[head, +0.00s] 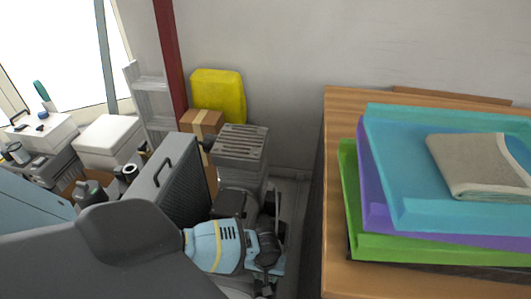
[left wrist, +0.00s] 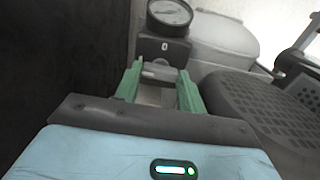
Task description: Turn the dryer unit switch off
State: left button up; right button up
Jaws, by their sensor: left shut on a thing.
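A dark switch housing (left wrist: 150,47) marked "0" stands ahead in the left wrist view, below a round pressure gauge (left wrist: 170,12). A small grey piece (left wrist: 158,75), which looks like the switch, sits at the front of the housing. My left gripper (left wrist: 160,71) has its green fingers on both sides of this piece and is shut on it. In the head view my left arm reaches down beside the compressor equipment, and I cannot make out the fingertips or the switch there. My right gripper is not in view.
A wooden table (head: 340,110) with stacked trays and a folded cloth (head: 480,165) is at the right. A yellow container (head: 218,92) stands by the wall.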

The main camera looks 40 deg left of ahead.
pick_arm(q)
jog(key=m+p, duration=0.1)
jog(key=m, duration=0.2)
jog(key=m+p, duration=0.1)
jog(key=m, duration=0.2)
jog(key=shift+m, duration=0.3)
jog(key=m+p, duration=0.1)
jog(key=m, duration=0.1)
jog(key=shift+s+m, duration=0.1)
jog(key=shift+m, duration=0.3)
jog(key=m, duration=0.3)
jog(key=shift+m, duration=0.3)
jog(key=m, duration=0.3)
jog(key=shift+f+m, duration=0.1)
jog(key=shift+m, duration=0.7)
